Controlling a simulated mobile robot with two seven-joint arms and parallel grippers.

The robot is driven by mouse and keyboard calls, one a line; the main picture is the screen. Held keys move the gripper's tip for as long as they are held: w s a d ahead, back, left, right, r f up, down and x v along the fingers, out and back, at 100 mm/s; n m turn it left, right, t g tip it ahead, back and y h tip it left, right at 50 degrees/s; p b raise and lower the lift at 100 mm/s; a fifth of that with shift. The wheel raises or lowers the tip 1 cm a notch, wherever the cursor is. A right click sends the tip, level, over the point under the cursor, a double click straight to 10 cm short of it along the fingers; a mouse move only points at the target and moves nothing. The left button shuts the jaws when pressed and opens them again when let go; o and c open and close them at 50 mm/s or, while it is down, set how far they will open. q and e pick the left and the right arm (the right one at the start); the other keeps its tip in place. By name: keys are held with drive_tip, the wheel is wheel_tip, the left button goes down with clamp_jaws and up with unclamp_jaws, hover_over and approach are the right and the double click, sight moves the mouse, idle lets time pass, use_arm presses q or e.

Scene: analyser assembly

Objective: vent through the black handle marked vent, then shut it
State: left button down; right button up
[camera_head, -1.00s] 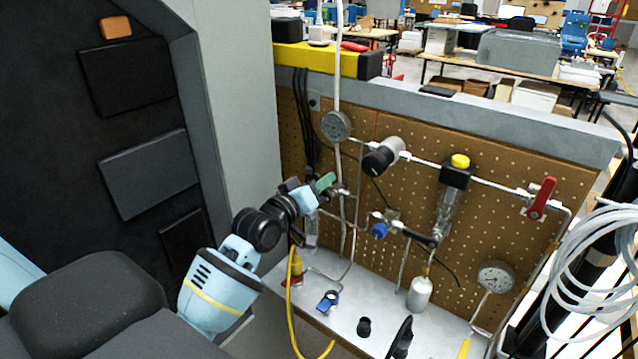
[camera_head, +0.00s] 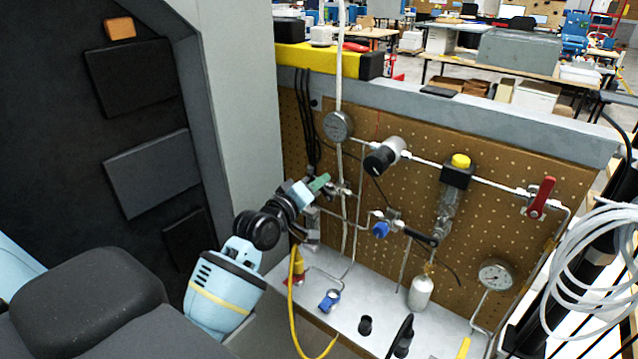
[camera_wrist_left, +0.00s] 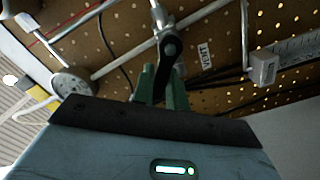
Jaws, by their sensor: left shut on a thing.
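The black vent handle (camera_wrist_left: 171,48) is a short lever on a metal valve (camera_wrist_left: 163,18) in the left wrist view, beside a white label reading VENT (camera_wrist_left: 205,56). My left gripper (camera_wrist_left: 161,78) has green fingers, one on each side of the handle's lower part, and is shut on it. In the head view my left gripper (camera_head: 321,183) reaches in from the left to the fittings on the pegboard. There the gripper largely hides the handle. My right gripper does not show.
The pegboard (camera_head: 480,215) carries pipes, a round gauge (camera_head: 338,126), a blue knob (camera_head: 380,229) and a red lever (camera_head: 540,197). A grey pillar (camera_head: 235,110) stands close left of the board.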

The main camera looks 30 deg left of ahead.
use_arm(q)
drive_tip(key=n, duration=0.1)
drive_tip(key=f+n, duration=0.1)
drive_tip(key=n, duration=0.2)
drive_tip(key=shift+a+f, duration=0.25)
drive_tip(key=shift+a, duration=0.1)
drive_tip(key=shift+f+n, duration=0.25)
drive_tip(key=shift+n, duration=0.55)
drive_tip(key=shift+f+n, duration=0.2)
drive_tip(key=shift+n, duration=0.6)
drive_tip(key=c, duration=1.4)
unclamp_jaws()
drive_tip(key=s, duration=0.7)
drive_tip(key=shift+s+a, duration=0.35)
